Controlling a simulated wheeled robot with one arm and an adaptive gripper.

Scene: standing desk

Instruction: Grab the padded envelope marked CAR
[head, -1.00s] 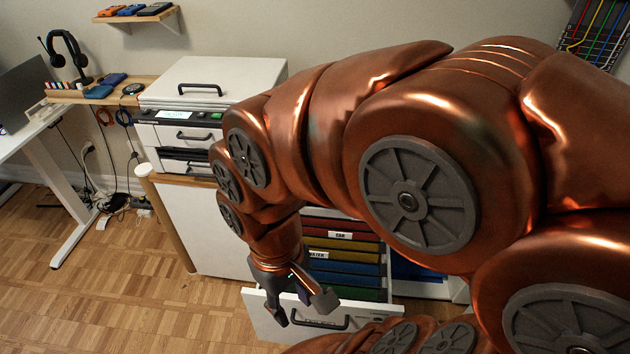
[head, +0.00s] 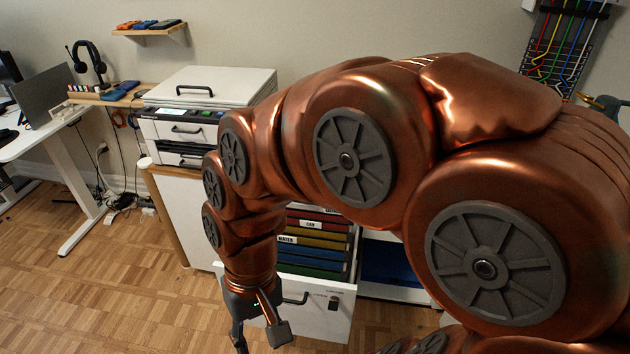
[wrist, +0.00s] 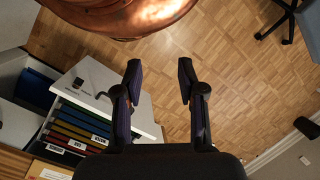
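An open white drawer (head: 328,325) holds a row of coloured files or envelopes in the head view. A white CAR label (head: 310,224) sits on a red one near the back of the row; the padding is too small to tell. In the wrist view the CAR label (wrist: 76,144) is at lower left, beside the WATER label (wrist: 99,139). My gripper (head: 260,340) hangs in front of the drawer, to the left of its handle, apart from the files. In the wrist view my gripper (wrist: 159,68) has its fingers spread, with only floor between them.
A printer (head: 200,115) stands on the cabinet behind the drawer. A white desk (head: 55,125) is at the left. A blue item (head: 390,265) lies in the compartment right of the drawer. Parquet floor (head: 140,300) is clear at lower left.

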